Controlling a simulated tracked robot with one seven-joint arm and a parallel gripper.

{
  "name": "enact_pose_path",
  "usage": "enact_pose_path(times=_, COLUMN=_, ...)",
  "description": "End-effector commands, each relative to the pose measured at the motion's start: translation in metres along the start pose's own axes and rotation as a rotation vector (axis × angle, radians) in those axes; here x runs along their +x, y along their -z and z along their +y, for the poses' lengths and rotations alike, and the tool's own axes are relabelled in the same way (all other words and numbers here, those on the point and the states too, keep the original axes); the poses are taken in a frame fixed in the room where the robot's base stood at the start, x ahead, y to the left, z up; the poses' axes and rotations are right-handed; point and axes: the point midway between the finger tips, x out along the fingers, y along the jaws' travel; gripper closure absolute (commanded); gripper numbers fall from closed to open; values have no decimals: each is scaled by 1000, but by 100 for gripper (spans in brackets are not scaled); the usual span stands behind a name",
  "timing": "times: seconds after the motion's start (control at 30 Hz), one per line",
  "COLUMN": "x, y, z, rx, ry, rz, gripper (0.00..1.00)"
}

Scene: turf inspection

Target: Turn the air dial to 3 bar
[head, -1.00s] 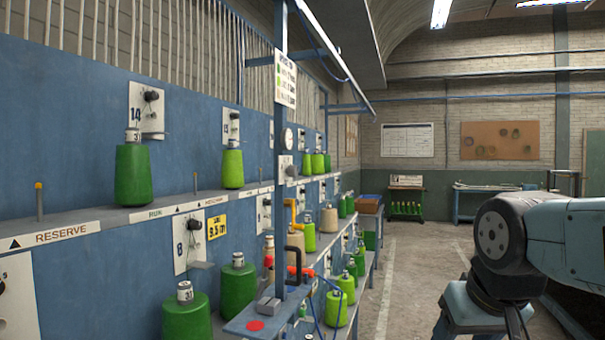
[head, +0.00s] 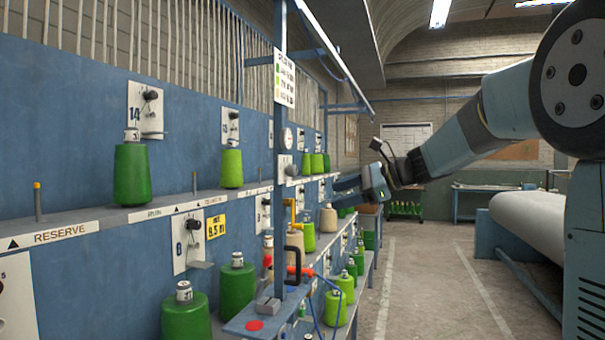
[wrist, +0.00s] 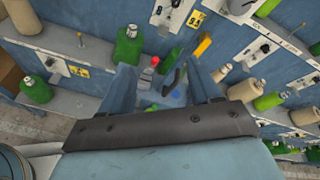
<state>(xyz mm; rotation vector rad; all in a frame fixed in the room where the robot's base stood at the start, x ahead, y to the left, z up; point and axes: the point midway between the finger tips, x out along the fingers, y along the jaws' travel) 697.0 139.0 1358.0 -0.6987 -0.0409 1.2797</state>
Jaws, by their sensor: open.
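A round white gauge (head: 287,137) sits on the blue post (head: 279,215) in the head view; its reading is too small to tell. Below it is a pale box with a dark knob (head: 291,170), which looks like the air dial. My gripper (head: 338,189) is open and empty, to the right of the post, its fingers pointing left. In the wrist view my gripper's two blue fingers (wrist: 160,72) stand apart. Between and beyond them are a red-topped item (wrist: 150,70), a yellow handle (wrist: 202,45) and a black handle (wrist: 172,82). I cannot make out the dial there.
A small blue shelf (head: 240,322) with a red dot juts out at the post's foot. A blue hose (head: 325,310) hangs beside it. Green cones (head: 132,175) stand on the rack's shelves (head: 170,207). The aisle floor (head: 420,270) to the right is clear.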

Motion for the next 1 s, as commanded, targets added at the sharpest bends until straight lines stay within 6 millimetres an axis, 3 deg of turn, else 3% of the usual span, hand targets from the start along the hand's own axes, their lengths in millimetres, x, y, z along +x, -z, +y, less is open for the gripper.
enact_pose_path(times=0.1, x=4, y=6, z=-47, rx=144, ry=61, rz=-124, gripper=37)
enact_pose_path(times=0.2, x=3, y=8, z=-76, rx=234, ry=99, rz=-212, gripper=37)
enact_pose_path(times=0.33, x=2, y=12, z=-100, rx=308, ry=126, rz=-289, gripper=37)
enact_pose_path(times=0.57, x=8, y=11, z=-112, rx=343, ry=137, rz=-329, gripper=37)
enact_pose_path(times=1.0, x=74, y=-10, z=-125, rx=341, ry=136, rz=-328, gripper=37)
